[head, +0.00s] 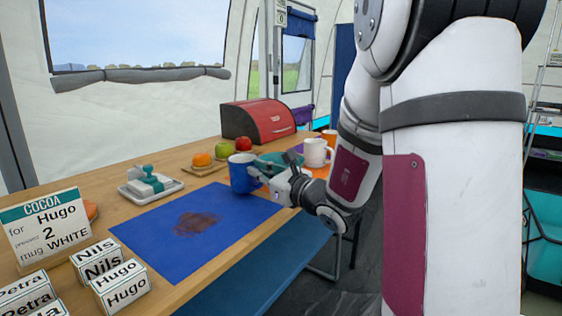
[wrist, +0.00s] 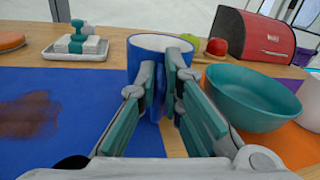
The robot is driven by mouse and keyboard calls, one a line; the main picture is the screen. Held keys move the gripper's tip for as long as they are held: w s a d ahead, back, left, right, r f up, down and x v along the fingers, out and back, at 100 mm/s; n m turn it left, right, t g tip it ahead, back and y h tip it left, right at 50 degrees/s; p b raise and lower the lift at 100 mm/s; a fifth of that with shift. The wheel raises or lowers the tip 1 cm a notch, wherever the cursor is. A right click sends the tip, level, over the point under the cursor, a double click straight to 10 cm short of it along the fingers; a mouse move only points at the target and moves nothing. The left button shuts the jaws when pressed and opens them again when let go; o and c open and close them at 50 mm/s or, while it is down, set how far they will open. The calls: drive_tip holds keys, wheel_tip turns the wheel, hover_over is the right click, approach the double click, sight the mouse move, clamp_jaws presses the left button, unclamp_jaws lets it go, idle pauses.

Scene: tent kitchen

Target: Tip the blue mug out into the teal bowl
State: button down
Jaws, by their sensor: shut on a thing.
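The blue mug (head: 241,178) stands upright near the far right corner of the blue mat (head: 150,236); I cannot tell whether it touches the surface. In the wrist view, the mug (wrist: 143,43) is straight ahead, its white inside partly visible, its contents not. My gripper (head: 265,177) is shut on the mug's near side, seemingly at the handle; its fingers (wrist: 164,88) hide that part. The teal bowl (wrist: 253,92) sits on an orange mat to the right of the mug and looks empty. In the head view the bowl (head: 284,158) is partly hidden behind my gripper.
A white mug (head: 315,152) stands beside the bowl. A red bread box (head: 258,122), fruit (head: 222,150) on a board and a white dish (head: 151,187) lie behind. A brown stain (head: 197,222) marks the blue mat. A cocoa card (head: 47,229) and name blocks (head: 118,287) stand front left.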

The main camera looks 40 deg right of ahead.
drive_tip(key=shift+d, duration=0.1)
drive_tip(key=shift+d+r+m, duration=0.15)
drive_tip(key=shift+d+m, duration=0.2)
drive_tip(key=shift+m, duration=0.25)
drive_tip(key=shift+w+d+r+m+p, duration=0.15)
drive_tip(key=shift+d+r+m+p, duration=0.3)
drive_tip(key=shift+p, duration=0.5)
drive_tip(key=d+r+m+p, duration=0.3)
drive_tip(key=d+m+p, duration=0.3)
drive_tip(key=m+p, duration=0.5)
drive_tip(key=shift+w+r+p, duration=0.2)
drive_tip(key=shift+w+p, duration=0.25)
drive_tip(key=shift+p, duration=1.75)
